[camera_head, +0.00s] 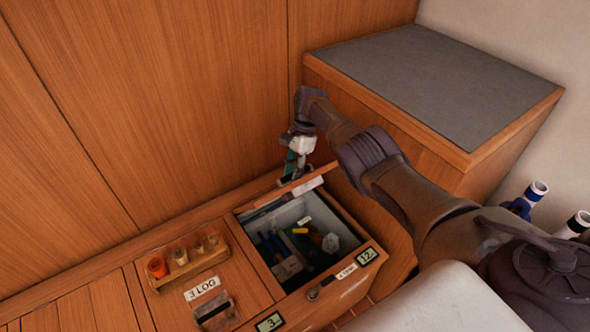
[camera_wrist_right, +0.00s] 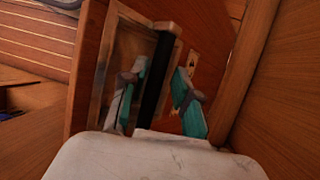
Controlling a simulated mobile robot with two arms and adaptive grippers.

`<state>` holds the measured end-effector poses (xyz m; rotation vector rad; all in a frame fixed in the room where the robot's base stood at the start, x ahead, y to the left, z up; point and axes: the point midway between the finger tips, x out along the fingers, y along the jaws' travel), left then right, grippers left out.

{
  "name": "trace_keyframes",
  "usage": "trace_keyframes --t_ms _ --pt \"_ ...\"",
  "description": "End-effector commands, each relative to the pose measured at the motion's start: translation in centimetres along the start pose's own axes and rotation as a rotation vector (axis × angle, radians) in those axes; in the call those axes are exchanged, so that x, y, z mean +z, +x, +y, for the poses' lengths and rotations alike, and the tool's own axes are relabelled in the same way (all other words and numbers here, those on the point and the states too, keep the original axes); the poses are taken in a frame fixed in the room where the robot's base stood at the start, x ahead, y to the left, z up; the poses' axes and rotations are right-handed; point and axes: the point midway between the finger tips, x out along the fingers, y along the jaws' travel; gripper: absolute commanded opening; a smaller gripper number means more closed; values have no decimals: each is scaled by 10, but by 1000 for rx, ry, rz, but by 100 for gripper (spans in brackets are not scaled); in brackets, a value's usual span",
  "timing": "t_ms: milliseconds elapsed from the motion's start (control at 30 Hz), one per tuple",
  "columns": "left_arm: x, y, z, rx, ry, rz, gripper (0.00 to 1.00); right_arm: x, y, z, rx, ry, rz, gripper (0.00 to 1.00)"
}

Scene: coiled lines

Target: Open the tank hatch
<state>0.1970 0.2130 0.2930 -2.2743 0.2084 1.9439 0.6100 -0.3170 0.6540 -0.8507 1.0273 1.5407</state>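The tank hatch (camera_head: 307,182) is a wooden panel standing raised at the back edge of an open compartment (camera_head: 345,238). Several tools and small items lie inside the compartment. My right gripper (camera_head: 296,163) is at the hatch's upper left part, at the back. My left gripper is not in view.
A wooden rack with small cups (camera_head: 188,264) and a LOG label (camera_head: 202,289) are on the counter left of the compartment. A grey-topped cabinet (camera_head: 430,80) stands at the right behind my arm. A wood wall (camera_head: 150,110) is close behind my gripper.

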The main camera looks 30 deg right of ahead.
Motion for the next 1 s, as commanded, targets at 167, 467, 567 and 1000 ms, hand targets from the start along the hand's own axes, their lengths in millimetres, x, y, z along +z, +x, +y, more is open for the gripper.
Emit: trace_keyframes --t_ms 167,467,567,1000 --pt "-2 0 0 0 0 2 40 -1 -3 0 -2 2 1 41" --pt "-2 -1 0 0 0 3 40 -1 -6 0 -1 3 1 41" --pt "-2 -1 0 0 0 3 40 -1 -6 0 -1 4 1 41" --pt "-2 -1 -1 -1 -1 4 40 13 -41 6 -7 0 3 41"
